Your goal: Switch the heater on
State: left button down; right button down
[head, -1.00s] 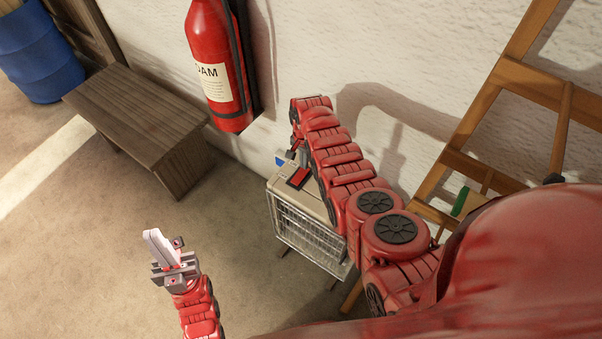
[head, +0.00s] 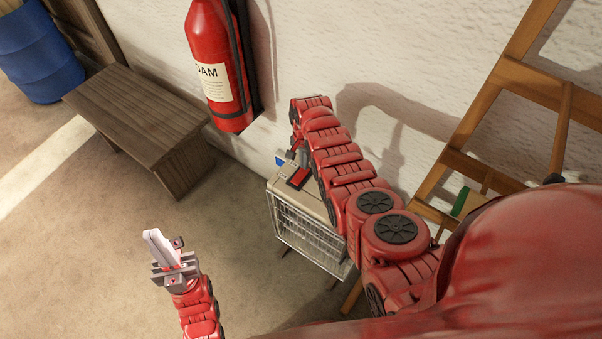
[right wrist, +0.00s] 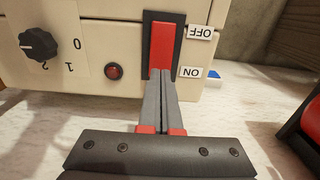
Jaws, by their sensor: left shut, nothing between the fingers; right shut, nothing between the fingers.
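The heater (head: 312,232) is a beige box with a wire grille, standing on the floor by the wall. In the right wrist view its panel (right wrist: 112,25) shows upside down, with a red rocker switch (right wrist: 165,45) in a black frame. The OFF label (right wrist: 201,33) is beside the upper end, the ON label (right wrist: 191,73) beside the lower end. My right gripper (right wrist: 161,74) is shut and empty, its tips at the switch's ON end; I cannot tell whether they press it. My left gripper (head: 152,236) is shut and empty over open floor.
A black knob (right wrist: 38,44) and a dark red round lamp (right wrist: 113,71) are also on the panel. A fire extinguisher (head: 218,75) hangs on the wall above left. A wooden bench (head: 140,110) stands left, a wooden ladder (head: 480,110) right.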

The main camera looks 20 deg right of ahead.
jog(key=shift+f+b, duration=0.95)
jog(key=shift+f, duration=0.1)
dwell(0.5)
jog(key=shift+r, duration=0.1)
notch_tip(320, 180, up, 7)
jog(key=p, duration=0.6)
dwell(0.5)
